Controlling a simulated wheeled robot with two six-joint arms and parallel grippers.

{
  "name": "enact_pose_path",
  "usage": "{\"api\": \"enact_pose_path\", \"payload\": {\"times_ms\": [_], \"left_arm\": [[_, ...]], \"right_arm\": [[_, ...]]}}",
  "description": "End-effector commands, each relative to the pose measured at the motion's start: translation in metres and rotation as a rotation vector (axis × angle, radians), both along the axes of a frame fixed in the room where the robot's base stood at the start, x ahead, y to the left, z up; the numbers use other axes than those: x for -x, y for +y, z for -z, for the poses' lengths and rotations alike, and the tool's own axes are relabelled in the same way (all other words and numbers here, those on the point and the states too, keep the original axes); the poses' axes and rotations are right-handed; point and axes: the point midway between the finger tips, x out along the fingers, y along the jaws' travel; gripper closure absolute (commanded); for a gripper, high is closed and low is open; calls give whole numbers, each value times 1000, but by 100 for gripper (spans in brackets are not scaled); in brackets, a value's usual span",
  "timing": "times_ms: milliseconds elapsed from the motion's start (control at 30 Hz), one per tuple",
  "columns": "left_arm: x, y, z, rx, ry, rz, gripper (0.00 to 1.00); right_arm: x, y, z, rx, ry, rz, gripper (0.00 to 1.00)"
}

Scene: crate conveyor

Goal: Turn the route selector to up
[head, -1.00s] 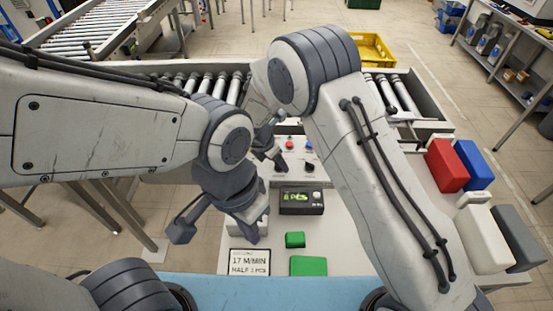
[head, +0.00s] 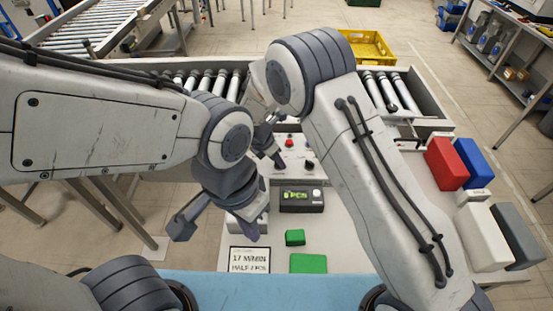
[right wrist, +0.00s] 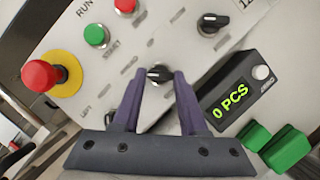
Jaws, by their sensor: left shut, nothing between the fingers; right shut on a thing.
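The route selector is a black knob (right wrist: 158,74) on the grey control panel (right wrist: 130,70); a label that seems to read LEFT is near it. In the right wrist view my right gripper (right wrist: 160,76) has its two purple fingers closed on the knob's sides. The knob has a pale mark, but I cannot tell its exact setting. In the head view my right gripper (head: 277,158) reaches down to the panel and hides the knob. My left gripper (head: 247,232) is shut and empty, low above the near left of the table.
A second black knob (right wrist: 212,22), a green start button (right wrist: 96,35), a red button (right wrist: 125,5) and a red mushroom button (right wrist: 39,74) are close by. A counter (head: 301,199) reads 0 PCS in the wrist view. Green blocks (head: 295,237) and a card (head: 249,260) lie nearer.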

Motion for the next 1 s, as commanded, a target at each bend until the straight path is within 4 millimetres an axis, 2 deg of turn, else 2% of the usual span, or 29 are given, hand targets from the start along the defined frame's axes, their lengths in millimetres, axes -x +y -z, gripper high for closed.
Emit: {"api": "enact_pose_path", "payload": {"times_ms": [267,1000], "left_arm": [[0,0,1,0,0,0,100],[0,0,17,0,0,1,100]], "right_arm": [[-3,2,0,2,-1,209,100],[-10,2,0,0,-2,915,100]]}}
